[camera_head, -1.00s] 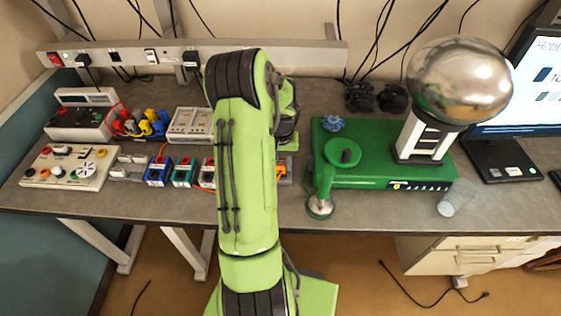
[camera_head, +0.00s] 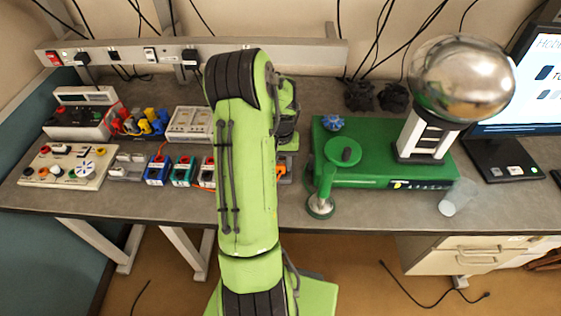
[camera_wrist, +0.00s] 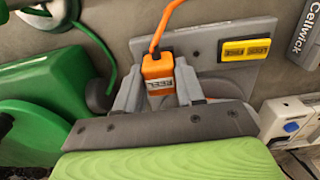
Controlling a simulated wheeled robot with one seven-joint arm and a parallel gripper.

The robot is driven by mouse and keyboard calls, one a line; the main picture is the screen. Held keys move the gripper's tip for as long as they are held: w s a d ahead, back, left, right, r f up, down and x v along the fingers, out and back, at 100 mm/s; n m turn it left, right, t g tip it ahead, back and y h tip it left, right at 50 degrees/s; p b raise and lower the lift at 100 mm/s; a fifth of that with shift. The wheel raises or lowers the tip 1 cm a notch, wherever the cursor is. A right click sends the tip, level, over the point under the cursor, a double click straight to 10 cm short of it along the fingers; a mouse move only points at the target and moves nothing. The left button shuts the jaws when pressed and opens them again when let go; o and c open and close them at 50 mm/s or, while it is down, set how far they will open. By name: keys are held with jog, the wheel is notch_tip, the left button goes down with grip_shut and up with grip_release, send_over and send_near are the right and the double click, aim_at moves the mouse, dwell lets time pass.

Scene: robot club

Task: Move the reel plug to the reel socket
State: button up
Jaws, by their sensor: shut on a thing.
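The reel plug (camera_wrist: 158,75) is orange with a label that reads REEL, and an orange cable runs up from it in the wrist view. My gripper (camera_wrist: 160,88) is shut on it, with one grey finger on each side. The plug is in front of a grey board (camera_wrist: 208,48); I cannot tell whether it touches the board. A yellow double socket (camera_wrist: 246,50) is on that board, to the right of the plug; its lettering is too small to read surely. I cannot identify the reel socket.
A green machine (camera_head: 380,172) with a metal sphere (camera_head: 460,80) stands right of my arm. A clear cup (camera_head: 448,206) is near the bench's front edge. Coloured boxes (camera_head: 158,170) and a control panel (camera_head: 65,168) are to the left.

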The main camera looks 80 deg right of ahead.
jog(key=shift+f, duration=0.1)
dwell(0.3)
jog(key=o, duration=1.1)
notch_tip(320, 180, up, 16)
jog(key=shift+f+p, duration=0.1)
jog(key=shift+p, duration=0.7)
